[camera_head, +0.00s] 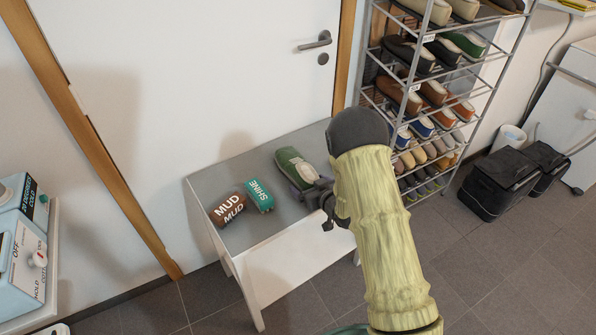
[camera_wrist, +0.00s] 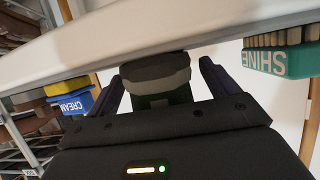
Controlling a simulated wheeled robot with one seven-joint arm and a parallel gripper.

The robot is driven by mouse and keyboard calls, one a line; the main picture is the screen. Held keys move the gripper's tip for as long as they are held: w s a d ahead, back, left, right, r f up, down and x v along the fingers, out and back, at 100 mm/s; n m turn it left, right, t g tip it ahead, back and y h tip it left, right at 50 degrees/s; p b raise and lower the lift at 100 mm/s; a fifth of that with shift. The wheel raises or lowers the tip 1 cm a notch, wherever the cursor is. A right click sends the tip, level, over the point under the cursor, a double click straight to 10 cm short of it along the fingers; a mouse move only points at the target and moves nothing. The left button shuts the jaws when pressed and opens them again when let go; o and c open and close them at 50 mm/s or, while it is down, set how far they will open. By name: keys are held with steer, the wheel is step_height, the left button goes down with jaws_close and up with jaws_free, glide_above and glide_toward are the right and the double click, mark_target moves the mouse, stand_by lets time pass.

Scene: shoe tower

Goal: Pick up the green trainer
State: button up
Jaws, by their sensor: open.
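The green trainer (camera_head: 296,168) lies on the grey top of a white bench (camera_head: 228,178), with its near end partly hidden by my gripper (camera_head: 318,192). In the wrist view the trainer's dark end with a grey band (camera_wrist: 155,75) sits between the two fingers of my gripper (camera_wrist: 158,80). The fingers are open, one on each side of it. Small gaps show, and I cannot tell whether either finger touches it.
A teal SHINE brush (camera_head: 259,195) and a brown MUD brush (camera_head: 228,208) lie left of the trainer. A shoe rack (camera_head: 420,70) full of shoes stands right of the bench. Black bags (camera_head: 495,182) are on the floor. A blue CREAM item (camera_wrist: 78,102) shows in the wrist view.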

steer(key=shift+a, duration=0.1)
steer(key=c, duration=1.2)
steer(key=shift+r, duration=0.15)
steer(key=shift+c, duration=0.2)
step_height(320, 180, up, 10)
steer(key=shift+f+p, duration=0.1)
steer(key=shift+p, duration=0.25)
